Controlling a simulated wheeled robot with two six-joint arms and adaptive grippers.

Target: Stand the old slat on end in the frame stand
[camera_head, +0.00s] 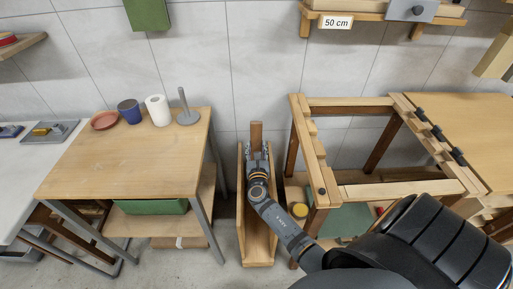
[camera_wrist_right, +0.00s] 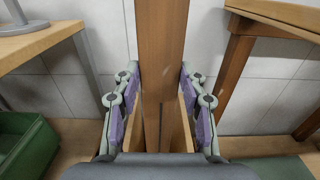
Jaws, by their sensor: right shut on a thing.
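The old slat (camera_head: 256,134) is a brown wooden board, and it rises above my right gripper in the head view. In the right wrist view the slat (camera_wrist_right: 161,50) runs roughly upright between the fingers. My right gripper (camera_head: 257,158) is shut on it; the fingers (camera_wrist_right: 160,100) press from both sides. The frame stand (camera_head: 243,235) is a narrow, pale wooden trough on the floor. The slat is over its far end, and pale stand walls show beside the slat in the wrist view. Whether the slat's lower end touches the stand's bottom is hidden. My left gripper is not in view.
A wooden table (camera_head: 130,165) with a paper towel roll (camera_head: 158,110), a blue cup and a plate stands to the left. A wooden frame bench (camera_head: 350,190) stands close on the right. A tiled wall (camera_head: 235,60) is behind. A green bin (camera_wrist_right: 25,145) is at lower left.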

